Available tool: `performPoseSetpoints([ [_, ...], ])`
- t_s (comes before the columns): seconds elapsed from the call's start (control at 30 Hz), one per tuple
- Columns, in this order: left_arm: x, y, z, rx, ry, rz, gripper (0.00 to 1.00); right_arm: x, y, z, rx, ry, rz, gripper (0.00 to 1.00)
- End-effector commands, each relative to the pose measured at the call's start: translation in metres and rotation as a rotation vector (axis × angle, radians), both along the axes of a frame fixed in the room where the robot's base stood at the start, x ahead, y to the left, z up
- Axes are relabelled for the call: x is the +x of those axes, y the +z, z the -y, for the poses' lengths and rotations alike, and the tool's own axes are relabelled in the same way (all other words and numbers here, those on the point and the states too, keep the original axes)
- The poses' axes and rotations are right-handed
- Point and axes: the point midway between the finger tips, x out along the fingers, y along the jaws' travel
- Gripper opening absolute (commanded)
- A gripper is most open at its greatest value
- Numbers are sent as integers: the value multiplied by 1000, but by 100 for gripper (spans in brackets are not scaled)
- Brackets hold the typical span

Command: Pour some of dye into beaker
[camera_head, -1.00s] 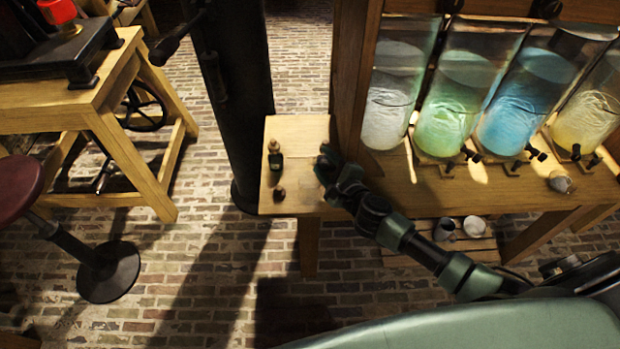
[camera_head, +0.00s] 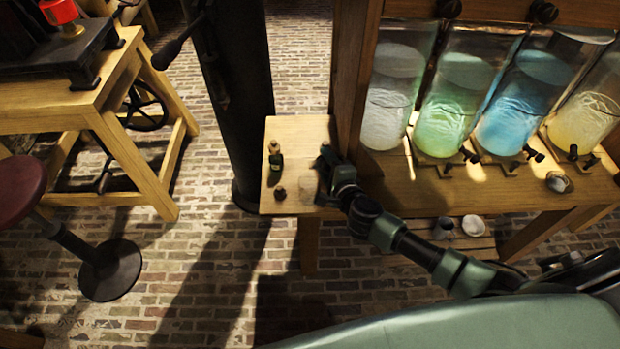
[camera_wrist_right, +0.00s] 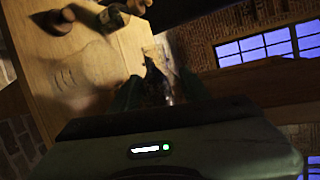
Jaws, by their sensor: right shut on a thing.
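A clear glass beaker (camera_head: 306,190) with faint marks is at the front left part of the wooden bench. It also shows, pale and see-through, in the right wrist view (camera_wrist_right: 80,78). A small dark stopper-like piece (camera_head: 280,193) lies in front of the bottle. My left gripper is not in view.
Several tall glass jars with white, green, blue and yellow contents (camera_head: 445,110) stand on the bench (camera_head: 400,190) to the right. A wooden post (camera_head: 350,80) rises close behind my right gripper. A black column (camera_head: 235,100) stands left of the bench. A small bowl (camera_head: 558,182) sits at the right.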

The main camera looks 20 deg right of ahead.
Motion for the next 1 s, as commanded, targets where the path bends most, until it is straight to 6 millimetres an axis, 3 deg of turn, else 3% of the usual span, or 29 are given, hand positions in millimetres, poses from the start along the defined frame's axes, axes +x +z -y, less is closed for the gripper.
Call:
performPoseSetpoints([
  [0.43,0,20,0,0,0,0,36,0,3,1,-98,0,-3,1],
  [1.0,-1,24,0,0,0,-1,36,3,3,10,-133,0,-5,1],
])
